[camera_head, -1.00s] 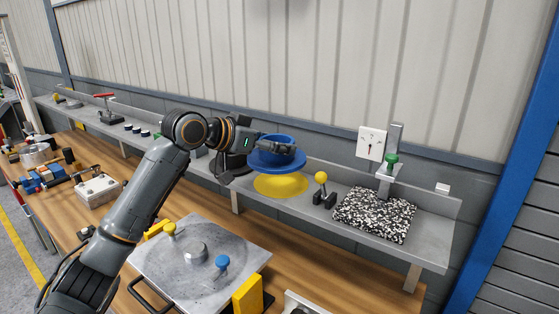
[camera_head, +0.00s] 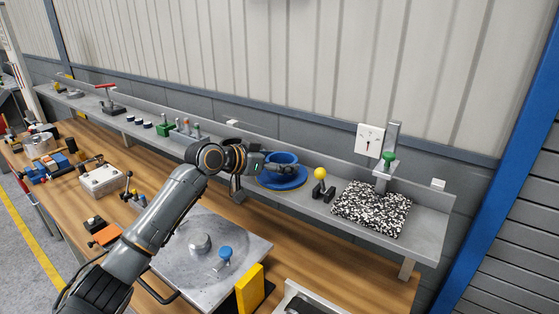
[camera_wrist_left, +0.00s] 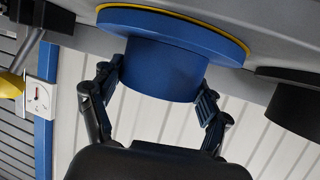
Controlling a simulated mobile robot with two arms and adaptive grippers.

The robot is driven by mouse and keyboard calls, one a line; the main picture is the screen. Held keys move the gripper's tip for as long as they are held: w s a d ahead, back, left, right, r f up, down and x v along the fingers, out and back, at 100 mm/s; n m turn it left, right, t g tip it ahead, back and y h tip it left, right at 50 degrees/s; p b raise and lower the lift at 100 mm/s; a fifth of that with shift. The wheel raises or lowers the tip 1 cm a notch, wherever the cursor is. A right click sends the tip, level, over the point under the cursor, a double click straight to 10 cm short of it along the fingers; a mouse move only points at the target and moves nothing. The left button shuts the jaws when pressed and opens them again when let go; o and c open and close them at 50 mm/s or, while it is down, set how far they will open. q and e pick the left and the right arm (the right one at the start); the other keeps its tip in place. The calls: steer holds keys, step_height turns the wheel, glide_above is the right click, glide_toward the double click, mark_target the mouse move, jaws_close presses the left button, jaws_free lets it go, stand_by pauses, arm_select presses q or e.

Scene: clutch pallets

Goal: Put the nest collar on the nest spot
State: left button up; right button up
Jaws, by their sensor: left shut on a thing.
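The nest collar (camera_head: 281,181) is a blue ring with a wide flange at its base. It is upright at the shelf, over the yellow nest spot. In the left wrist view the collar (camera_wrist_left: 165,68) hides most of the nest spot (camera_wrist_left: 170,11), of which a thin yellow rim shows around the flange. Whether a small gap is left under the flange I cannot tell. My left gripper (camera_head: 280,168) is shut on the collar's upper ring, with a finger on either side in the wrist view. My right gripper is not in view.
A yellow-knobbed fixture (camera_head: 320,185) stands on the shelf close to the collar's right. Beyond it lies a speckled black-and-white pad (camera_head: 371,208) under a green-knobbed post (camera_head: 387,165). A metal plate (camera_head: 222,288) with knobs lies on the wooden bench below.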

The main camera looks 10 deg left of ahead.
arm_select(q)
steer(key=o, duration=1.4)
steer(key=shift+f, duration=0.1)
steer(key=shift+r, duration=0.2)
steer(key=shift+s+a, duration=0.15)
steer(key=shift+s, duration=0.05)
steer(key=b+v, duration=0.3)
steer(key=v, duration=0.8)
steer(key=shift+s+a+r+b, duration=0.15)
steer(key=shift+s+a+b, duration=0.05)
steer(key=shift+b, duration=0.2)
